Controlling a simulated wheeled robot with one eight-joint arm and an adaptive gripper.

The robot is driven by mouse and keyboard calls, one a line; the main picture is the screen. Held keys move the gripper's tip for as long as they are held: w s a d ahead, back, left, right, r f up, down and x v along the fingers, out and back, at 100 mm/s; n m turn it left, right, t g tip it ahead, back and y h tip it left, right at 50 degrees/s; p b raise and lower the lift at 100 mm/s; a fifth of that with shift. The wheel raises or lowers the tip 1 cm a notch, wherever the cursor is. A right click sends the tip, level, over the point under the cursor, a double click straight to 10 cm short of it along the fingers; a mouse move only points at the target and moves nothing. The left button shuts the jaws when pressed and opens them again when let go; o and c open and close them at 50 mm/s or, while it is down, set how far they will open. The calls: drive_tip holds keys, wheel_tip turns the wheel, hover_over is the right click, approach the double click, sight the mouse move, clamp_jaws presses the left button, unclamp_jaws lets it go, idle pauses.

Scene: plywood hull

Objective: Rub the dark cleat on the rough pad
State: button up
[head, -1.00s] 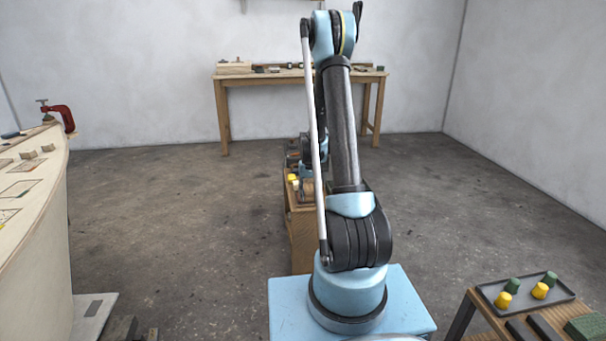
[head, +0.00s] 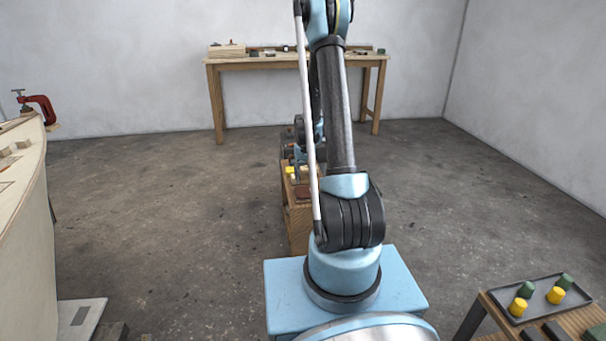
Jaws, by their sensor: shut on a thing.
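My gripper (head: 298,153) is small and far off, partly hidden behind my own arm, low over a wooden stand (head: 299,230). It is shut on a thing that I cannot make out. A reddish-brown flat patch (head: 302,192) shows on top of the stand; it may be the rough pad, but its texture is too small to tell. I cannot tell whether the held thing touches it. Dark bars (head: 556,330) lie on a bench at the lower right, cut off by the frame edge.
Small yellow pieces (head: 290,170) sit on the stand. A grey tray (head: 537,285) with yellow and green pegs is on the right bench. A pale plywood hull (head: 30,230) with a red clamp (head: 40,108) stands left. A workbench (head: 298,61) is at the back wall.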

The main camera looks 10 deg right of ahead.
drive_tip(key=m, duration=0.5)
drive_tip(key=shift+w, duration=0.4)
drive_tip(key=shift+w+f+m, duration=0.4)
drive_tip(key=shift+f+m, duration=0.6)
drive_tip(key=shift+m, duration=1.35)
drive_tip(key=shift+w+f+m, duration=0.4)
drive_tip(key=shift+f+m, duration=0.6)
drive_tip(key=shift+m, duration=1.3)
drive_tip(key=shift+w+f+m, duration=0.4)
drive_tip(key=shift+f+m, duration=0.6)
drive_tip(key=shift+m, duration=1.35)
drive_tip(key=shift+f, duration=0.3)
drive_tip(key=shift+s, duration=0.1)
drive_tip(key=shift+s, duration=0.8)
drive_tip(key=shift+w, duration=0.15)
